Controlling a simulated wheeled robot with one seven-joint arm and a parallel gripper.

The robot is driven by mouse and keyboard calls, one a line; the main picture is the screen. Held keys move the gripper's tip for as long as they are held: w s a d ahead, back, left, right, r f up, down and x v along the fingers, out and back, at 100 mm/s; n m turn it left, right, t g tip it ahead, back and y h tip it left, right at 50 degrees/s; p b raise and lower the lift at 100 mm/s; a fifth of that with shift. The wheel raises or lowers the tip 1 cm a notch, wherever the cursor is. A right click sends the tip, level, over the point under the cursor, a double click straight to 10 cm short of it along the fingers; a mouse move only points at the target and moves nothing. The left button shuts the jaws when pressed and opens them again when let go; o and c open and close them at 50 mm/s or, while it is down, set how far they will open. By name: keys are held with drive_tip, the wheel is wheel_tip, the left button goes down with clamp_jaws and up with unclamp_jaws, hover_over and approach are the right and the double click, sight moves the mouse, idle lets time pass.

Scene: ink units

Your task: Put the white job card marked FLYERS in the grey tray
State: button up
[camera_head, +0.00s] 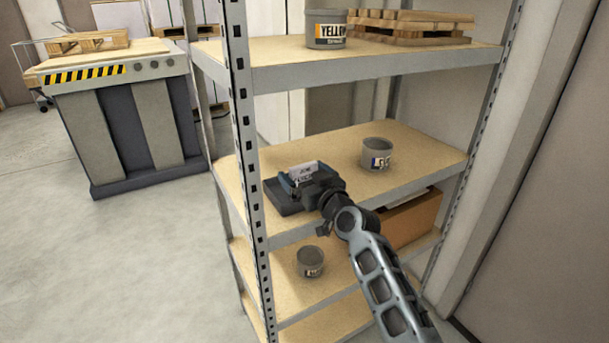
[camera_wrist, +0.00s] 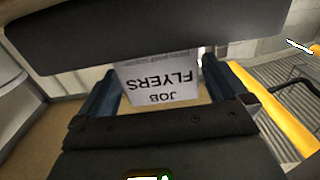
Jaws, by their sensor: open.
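The white job card (camera_head: 303,172) stands at the middle shelf, near its left front end. In the wrist view the card (camera_wrist: 156,82) appears upside down and reads JOB FLYERS. My gripper (camera_head: 297,178) is open, with the card between its blue fingers. The fingers also show in the wrist view (camera_wrist: 158,92), one close to each side edge of the card. I cannot tell whether either touches it. The card's lower part and what supports it are hidden.
A grey tin (camera_head: 377,154) stands on the middle shelf (camera_head: 418,150), right of my gripper. Another tin (camera_head: 310,262) and a cardboard box (camera_head: 410,218) are below. The rack's front post (camera_head: 243,130) is close left.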

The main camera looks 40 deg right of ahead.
drive_tip(key=shift+r, duration=0.1)
drive_tip(key=b+v, duration=0.1)
drive_tip(key=v, duration=1.1)
drive_tip(key=shift+s, duration=0.1)
drive_tip(key=s+a+f+n+g+y, duration=0.1)
drive_tip(key=s+a+f, duration=0.3)
drive_tip(key=s+a, duration=0.4)
drive_tip(key=s+a+f+g+y, duration=0.1)
drive_tip(key=s+a+f, duration=0.2)
drive_tip(key=s+a, duration=0.5)
drive_tip(key=s+a+r+n+y, duration=0.1)
drive_tip(key=s+a+r, duration=0.1)
drive_tip(key=s, duration=0.7)
drive_tip(key=s+a+r+n+y, duration=0.1)
drive_tip(key=s+a+r+y, duration=0.1)
drive_tip(key=s, duration=0.7)
drive_tip(key=shift+s+a+r+g, duration=0.35)
drive_tip(key=shift+a+r, duration=0.45)
drive_tip(key=shift+a, duration=0.3)
drive_tip(key=shift+c, duration=0.2)
